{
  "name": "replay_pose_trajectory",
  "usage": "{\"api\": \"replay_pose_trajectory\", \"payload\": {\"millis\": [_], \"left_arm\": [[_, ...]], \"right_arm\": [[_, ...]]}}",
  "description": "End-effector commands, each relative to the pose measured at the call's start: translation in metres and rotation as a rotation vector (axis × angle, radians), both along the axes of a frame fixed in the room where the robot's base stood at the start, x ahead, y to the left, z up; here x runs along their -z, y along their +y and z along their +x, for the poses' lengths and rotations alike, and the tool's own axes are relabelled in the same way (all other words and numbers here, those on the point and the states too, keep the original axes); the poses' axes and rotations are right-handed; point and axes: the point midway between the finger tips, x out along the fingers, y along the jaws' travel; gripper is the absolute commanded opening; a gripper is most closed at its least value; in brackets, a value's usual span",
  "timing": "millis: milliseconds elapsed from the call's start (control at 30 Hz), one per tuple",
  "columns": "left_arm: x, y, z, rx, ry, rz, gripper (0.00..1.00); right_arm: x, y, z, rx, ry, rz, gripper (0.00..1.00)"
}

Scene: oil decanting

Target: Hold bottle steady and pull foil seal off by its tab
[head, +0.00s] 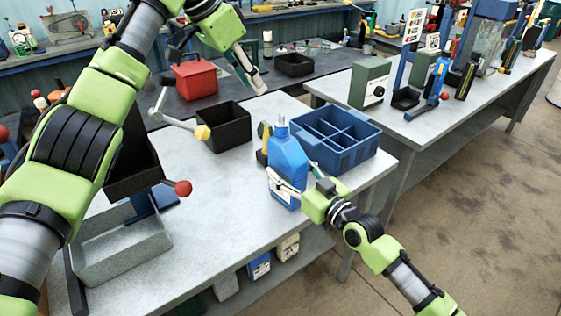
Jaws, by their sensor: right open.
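A blue bottle (287,160) stands upright on the grey workbench, with a pale blue-grey top (281,131). The foil seal and its tab are too small to make out. My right gripper (284,186) is at the bottle's lower front side, its fingers open around or beside the body; I cannot tell whether they touch it. My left gripper (257,84) is raised above and behind the bottle, clear of it, pointing down to the right. Its fingers look close together, but whether they are open or shut is unclear.
A blue divided crate (362,157) stands close to the bottle's right. A yellow and dark item (263,143) is just left of it. A black bin (224,127) with a yellow-ended lever (180,124) sits further left. The bench's front middle (215,205) is clear.

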Motion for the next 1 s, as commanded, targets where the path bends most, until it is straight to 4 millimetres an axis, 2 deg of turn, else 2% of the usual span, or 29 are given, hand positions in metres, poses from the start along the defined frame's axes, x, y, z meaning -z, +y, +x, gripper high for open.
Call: {"api": "replay_pose_trajectory", "payload": {"millis": [100,233,633,667,867,900,1000], "left_arm": [[0.0,0.0,0.0,0.0,0.0,0.0,0.28],[0.0,0.0,0.0,0.0,0.0,0.0,0.28],[0.0,0.0,0.0,0.0,0.0,0.0,0.28],[0.0,0.0,0.0,0.0,0.0,0.0,0.28],[0.0,0.0,0.0,0.0,0.0,0.0,0.28],[0.0,0.0,0.0,0.0,0.0,0.0,0.28],[0.0,-0.001,0.0,0.002,-0.001,0.003,0.23]], "right_arm": [[-0.001,0.011,0.016,0.0,-0.001,0.001,0.58],[0.0,0.019,0.027,0.0,-0.001,0.0,0.58],[0.0,0.024,0.033,0.0,0.0,0.0,0.58],[0.0,0.024,0.033,0.0,0.0,0.0,0.56],[0.0,0.024,0.033,0.0,0.0,0.0,0.04],[0.0,0.024,0.033,0.0,0.001,0.001,0.0],[0.0,0.024,0.033,0.0,0.001,0.001,0.0]]}}
